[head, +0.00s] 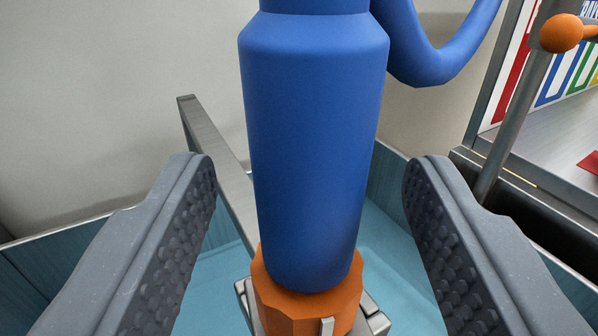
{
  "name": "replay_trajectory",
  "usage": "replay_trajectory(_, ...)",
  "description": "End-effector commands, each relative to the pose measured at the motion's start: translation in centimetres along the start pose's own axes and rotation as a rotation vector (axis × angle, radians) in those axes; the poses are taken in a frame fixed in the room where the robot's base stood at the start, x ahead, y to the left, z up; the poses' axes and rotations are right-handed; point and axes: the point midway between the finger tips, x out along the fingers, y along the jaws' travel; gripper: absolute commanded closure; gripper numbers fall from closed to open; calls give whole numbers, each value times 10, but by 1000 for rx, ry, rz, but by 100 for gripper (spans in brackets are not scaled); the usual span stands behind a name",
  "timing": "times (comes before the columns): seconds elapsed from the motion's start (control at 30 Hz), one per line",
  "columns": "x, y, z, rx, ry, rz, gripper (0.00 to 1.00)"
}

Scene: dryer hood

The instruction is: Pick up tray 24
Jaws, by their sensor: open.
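My gripper (308,170) is open, with one grey ridged finger on each side of the picture. Between the fingers, in line with the gap, stands a large blue cylinder (312,140) with a tapered shoulder. It touches neither finger in the picture. Its lower end sits in an orange faceted collar (305,305). I cannot make out any tray marked 24. A teal open container (395,262) lies below and behind the cylinder. Its walls and floor show partly, and I cannot tell whether it is the tray.
A thick blue curved tube (445,68) joins near the cylinder's top right. A grey metal bar (215,150) slants behind on the left. On the right are a metal post (512,130) with an orange knob (561,33) and a coloured lettered panel (565,75). A pale wall closes the back.

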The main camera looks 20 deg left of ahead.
Motion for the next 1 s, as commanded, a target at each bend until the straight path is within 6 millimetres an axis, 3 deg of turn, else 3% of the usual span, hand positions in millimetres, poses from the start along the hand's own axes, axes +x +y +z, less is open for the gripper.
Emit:
replay_trajectory(0.17,19,0,0,0,3,-1,47)
replay_trajectory(0.4,21,0,0,1,2,-1,47)
replay_trajectory(0.43,21,0,0,0,2,-1,50)
replay_trajectory(0.6,21,-1,0,0,1,-1,97)
replay_trajectory(0.63,21,-1,0,0,1,-1,100)
replay_trajectory(1.0,21,-1,-4,0,2,-1,100)
